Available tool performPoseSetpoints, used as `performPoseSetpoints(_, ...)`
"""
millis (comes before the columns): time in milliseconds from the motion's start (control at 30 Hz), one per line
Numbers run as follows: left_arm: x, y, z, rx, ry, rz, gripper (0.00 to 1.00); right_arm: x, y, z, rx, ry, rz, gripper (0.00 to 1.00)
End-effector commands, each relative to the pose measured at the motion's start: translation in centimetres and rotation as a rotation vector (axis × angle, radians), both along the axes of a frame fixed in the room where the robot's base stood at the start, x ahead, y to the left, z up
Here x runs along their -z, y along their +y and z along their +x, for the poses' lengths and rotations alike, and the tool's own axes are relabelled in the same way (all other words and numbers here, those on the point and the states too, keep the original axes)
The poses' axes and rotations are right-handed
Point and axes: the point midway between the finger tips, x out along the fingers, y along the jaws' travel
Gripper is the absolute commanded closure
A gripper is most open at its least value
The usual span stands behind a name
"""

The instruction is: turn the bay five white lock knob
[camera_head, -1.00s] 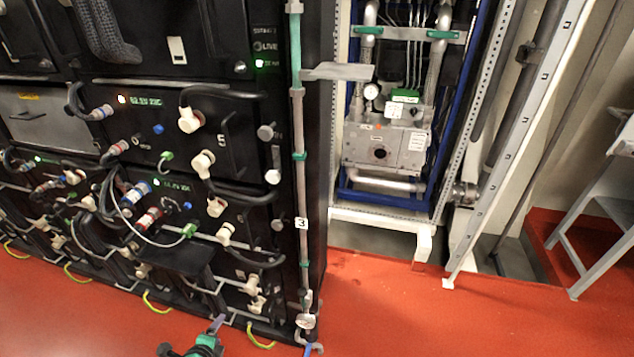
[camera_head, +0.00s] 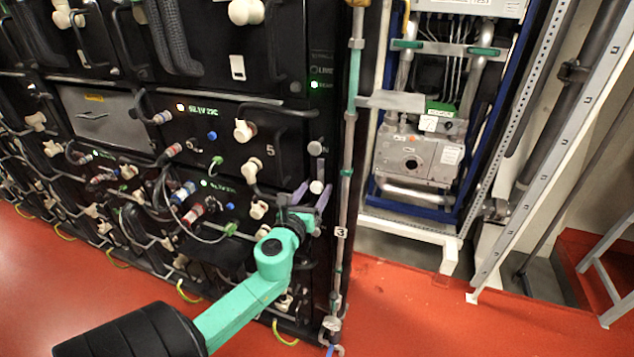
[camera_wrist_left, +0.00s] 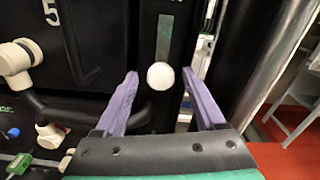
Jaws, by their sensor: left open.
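The white lock knob (camera_head: 316,187) of bay five is a small round cap on the right edge of the black rack, right of the "5" label (camera_head: 270,150). In the left wrist view the knob (camera_wrist_left: 160,76) faces the camera, below a grey vertical strip. My left gripper (camera_head: 312,194) is open at the knob. Its two purple fingers stand on either side of the knob in the wrist view (camera_wrist_left: 160,80), with gaps on both sides. Whether the tips reach past the knob's face I cannot tell. My right gripper is not in view.
A grey knob (camera_head: 315,147) sits above the white one. A vertical pipe (camera_head: 347,180) runs close to the right of the left gripper. White plug connectors (camera_head: 245,131) and black cables lie to the left. Red floor (camera_head: 420,315) is open at lower right.

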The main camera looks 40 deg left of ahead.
Motion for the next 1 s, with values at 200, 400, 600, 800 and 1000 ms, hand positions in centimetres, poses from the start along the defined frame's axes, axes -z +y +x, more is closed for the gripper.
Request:
performPoseSetpoints(200,0.1,0.7,2.0,0.000,0.001,0.000,0.28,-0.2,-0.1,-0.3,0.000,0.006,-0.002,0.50)
performPoseSetpoints(400,0.1,0.7,2.0,0.000,0.002,-0.002,0.32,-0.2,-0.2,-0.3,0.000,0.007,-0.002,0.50)
performPoseSetpoints(600,0.1,0.7,1.9,0.000,0.002,-0.002,1.00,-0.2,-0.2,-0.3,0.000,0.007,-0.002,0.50)
performPoseSetpoints(800,0.1,0.6,1.9,0.000,-0.001,-0.008,1.00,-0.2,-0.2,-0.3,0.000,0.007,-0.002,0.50)
performPoseSetpoints(1000,0.1,0.6,1.9,0.000,-0.018,-0.055,1.00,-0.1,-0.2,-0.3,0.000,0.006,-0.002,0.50)
